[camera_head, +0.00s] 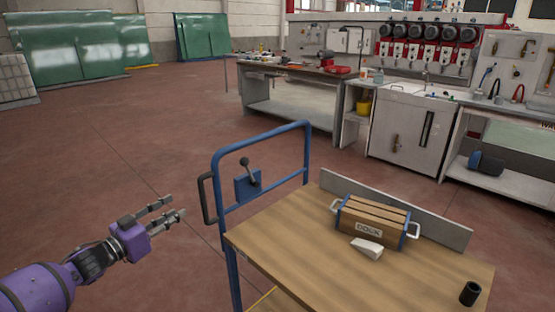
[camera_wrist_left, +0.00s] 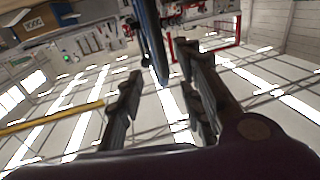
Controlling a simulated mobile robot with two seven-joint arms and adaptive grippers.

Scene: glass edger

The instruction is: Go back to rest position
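My left gripper (camera_head: 176,210) is open and empty in the head view, held in the air at the lower left, to the left of the blue cart frame. Its purple wrist and arm come in from the left edge. In the left wrist view its fingers (camera_wrist_left: 160,100) stand apart with nothing between them. My right gripper is not in view.
A cart with a wooden top (camera_head: 290,240) and a blue handle frame (camera_head: 262,135) stands close on the right. On it are a wooden box (camera_head: 372,220), a pale wedge (camera_head: 367,248) and a black cup (camera_head: 470,293). Workbenches (camera_head: 300,90) stand behind; the floor at left is clear.

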